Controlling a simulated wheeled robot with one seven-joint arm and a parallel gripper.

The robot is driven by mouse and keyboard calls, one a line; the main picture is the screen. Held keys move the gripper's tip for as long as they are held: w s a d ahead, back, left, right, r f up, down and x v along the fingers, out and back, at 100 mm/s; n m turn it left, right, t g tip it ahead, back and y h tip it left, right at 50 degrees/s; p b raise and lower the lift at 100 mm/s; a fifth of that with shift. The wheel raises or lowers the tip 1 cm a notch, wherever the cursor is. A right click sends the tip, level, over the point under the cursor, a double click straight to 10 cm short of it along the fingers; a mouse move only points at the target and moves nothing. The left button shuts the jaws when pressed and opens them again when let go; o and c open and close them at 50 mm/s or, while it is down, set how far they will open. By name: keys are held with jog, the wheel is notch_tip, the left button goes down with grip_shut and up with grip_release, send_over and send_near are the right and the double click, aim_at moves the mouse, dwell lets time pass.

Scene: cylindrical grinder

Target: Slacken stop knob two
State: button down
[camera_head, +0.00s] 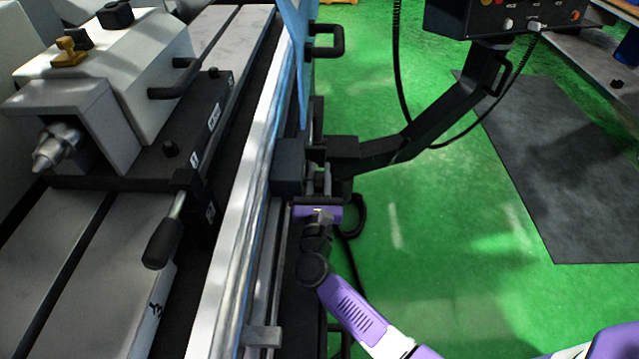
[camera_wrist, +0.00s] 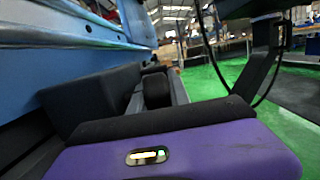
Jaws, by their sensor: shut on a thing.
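My gripper (camera_head: 319,178) is at the front side of the grinder bed in the head view, its purple palm below its fingers. In the wrist view my gripper (camera_wrist: 158,92) has its two fingers on either side of a dark rounded knob (camera_wrist: 157,90). It is shut on this knob, which I take to be stop knob two; no label on it can be read. The knob sits beside a dark stop block (camera_wrist: 85,100), which also shows in the head view (camera_head: 288,167). In the head view the knob is mostly hidden by my gripper and cannot be made out clearly.
The long pale rail (camera_head: 240,220) runs just left of my gripper. A black support arm (camera_head: 435,122) carries a control box (camera_head: 505,18) close on the right. The tailstock (camera_head: 120,80) with its black-handled lever (camera_head: 163,243) stands left. Green floor (camera_head: 450,220) is open at right.

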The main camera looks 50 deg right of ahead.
jog(key=shift+f+b, duration=0.15)
jog(key=shift+b, duration=0.7)
jog(key=shift+r+t+h, duration=0.25)
jog(key=shift+t+h, duration=0.05)
jog(key=c, duration=1.5)
grip_release()
jog(key=shift+a+b, duration=0.15)
jog(key=shift+b, duration=0.15)
jog(key=b+v, duration=0.1)
jog(key=v, duration=0.4)
jog(key=shift+s+a+f, duration=0.15)
jog(key=shift+f, duration=0.05)
jog(key=s+a, duration=0.7)
jog(key=a, duration=0.2)
jog(key=shift+r+b, duration=0.2)
jog(key=shift+b, duration=0.15)
